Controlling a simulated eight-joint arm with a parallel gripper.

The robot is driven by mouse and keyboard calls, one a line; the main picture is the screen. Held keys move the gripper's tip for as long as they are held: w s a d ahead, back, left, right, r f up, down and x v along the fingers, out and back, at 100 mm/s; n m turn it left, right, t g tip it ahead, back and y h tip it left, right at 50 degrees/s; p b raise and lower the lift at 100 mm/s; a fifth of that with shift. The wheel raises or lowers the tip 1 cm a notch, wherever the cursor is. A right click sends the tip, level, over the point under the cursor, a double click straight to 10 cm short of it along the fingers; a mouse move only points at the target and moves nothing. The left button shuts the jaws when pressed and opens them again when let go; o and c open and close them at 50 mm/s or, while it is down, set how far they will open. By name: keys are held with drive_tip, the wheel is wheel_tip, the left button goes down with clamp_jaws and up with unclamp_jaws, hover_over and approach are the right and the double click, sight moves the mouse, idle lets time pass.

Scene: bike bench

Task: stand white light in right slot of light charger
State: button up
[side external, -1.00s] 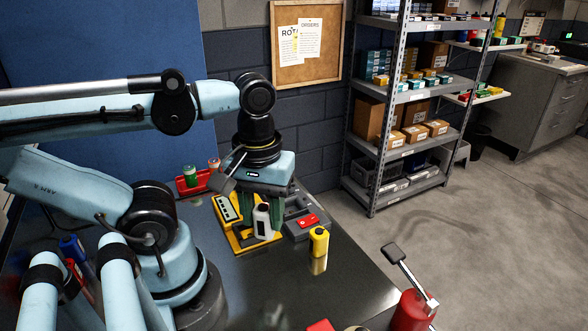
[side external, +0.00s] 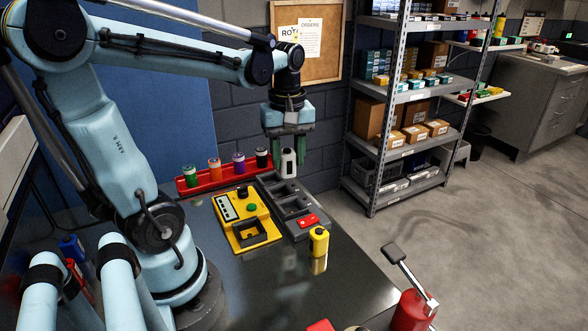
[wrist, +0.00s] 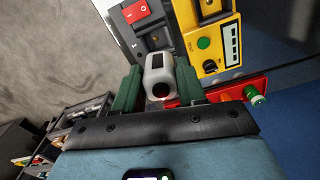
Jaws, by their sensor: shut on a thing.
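The white light (side external: 288,164) is upright, held between the green fingers of my gripper (side external: 288,150), which is shut on it. In the side view it hangs above the far end of a grey unit (side external: 277,187) with dark recesses and a red switch, which looks like the light charger. The light's base appears clear of the unit. In the wrist view the white light (wrist: 159,72) sits between both fingers (wrist: 158,88), with the grey charger (wrist: 154,41) beyond it. The charger's slots are mostly hidden there by the light and fingers.
A yellow device (side external: 232,220) with a square opening lies left of the charger. A red rack (side external: 212,178) behind holds several coloured lights. A yellow light (side external: 319,242) stands in front of the charger. The bench's front middle is clear.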

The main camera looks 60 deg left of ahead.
drive_tip(key=w+a+f+n, duration=0.1)
drive_tip(key=a+f+n, duration=0.25)
drive_tip(key=a, duration=0.95)
drive_tip(key=shift+d+f, duration=0.2)
drive_tip(key=shift+f, duration=3.1)
drive_tip(key=shift+w+f, duration=0.1)
drive_tip(key=shift+f, duration=0.5)
drive_tip(key=o, duration=0.9)
drive_tip(key=shift+o, duration=0.2)
drive_tip(key=shift+r, duration=0.1)
wheel_tip(320, 180, up, 11)
